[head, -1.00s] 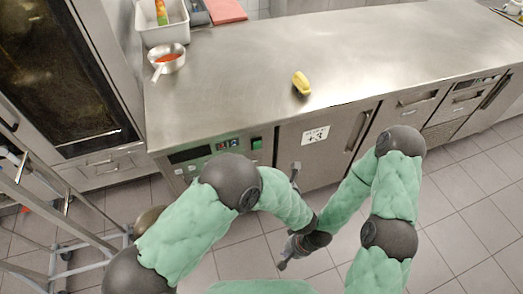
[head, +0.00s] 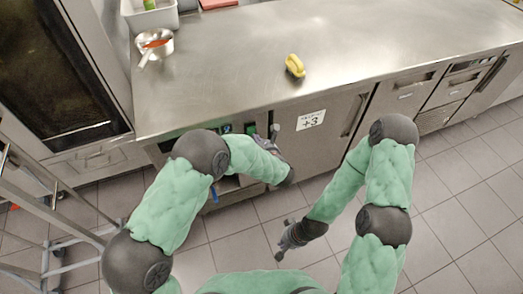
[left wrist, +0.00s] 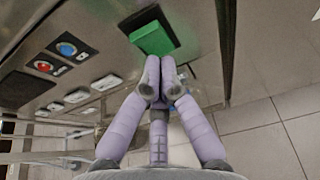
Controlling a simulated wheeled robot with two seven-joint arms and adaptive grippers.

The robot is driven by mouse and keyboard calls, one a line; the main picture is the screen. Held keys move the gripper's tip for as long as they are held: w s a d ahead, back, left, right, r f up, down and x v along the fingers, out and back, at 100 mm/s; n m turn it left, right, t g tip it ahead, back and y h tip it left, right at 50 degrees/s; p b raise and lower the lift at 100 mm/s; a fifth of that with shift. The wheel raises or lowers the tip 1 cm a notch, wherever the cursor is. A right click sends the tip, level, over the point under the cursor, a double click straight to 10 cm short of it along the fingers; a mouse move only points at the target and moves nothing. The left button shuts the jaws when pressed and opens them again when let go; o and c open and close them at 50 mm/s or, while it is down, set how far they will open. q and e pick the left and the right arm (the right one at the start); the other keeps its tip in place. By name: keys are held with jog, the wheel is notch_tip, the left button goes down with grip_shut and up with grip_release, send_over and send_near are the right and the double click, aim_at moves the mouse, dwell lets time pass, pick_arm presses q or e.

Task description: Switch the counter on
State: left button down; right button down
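The counter (head: 230,85) is a long steel worktop with a control panel on its front. On the panel a green rocker switch (left wrist: 154,38) shows large in the left wrist view; in the head view it is a small green patch (head: 250,128). My left gripper (left wrist: 160,76) has its fingertips together and empty, just below the switch in the picture. I cannot tell if they touch it. In the head view my left gripper (head: 274,132) is in front of the panel's right end. My right gripper (head: 282,246) hangs low over the floor, too small to read.
A blue button (left wrist: 66,49) and a red button (left wrist: 43,66) sit left of the switch. A yellow item (head: 294,66), a saucepan (head: 155,45) and a white bin (head: 150,17) stand on the worktop. A metal rack (head: 35,205) is at the left.

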aim_at(252, 128)
pick_arm(q)
jog(key=shift+w+a+r, duration=0.15)
jog(key=shift+w+a, duration=0.1)
jog(key=shift+w, duration=0.5)
jog(key=p, duration=0.1)
jog(key=w+r+g+p, duration=0.1)
jog(key=p, duration=0.1)
jog(key=shift+a+r+g, duration=0.15)
jog(key=shift+a+g, duration=0.05)
jog(key=shift+g, duration=0.1)
jog(key=shift+f, duration=0.3)
jog(key=shift+r, duration=0.85)
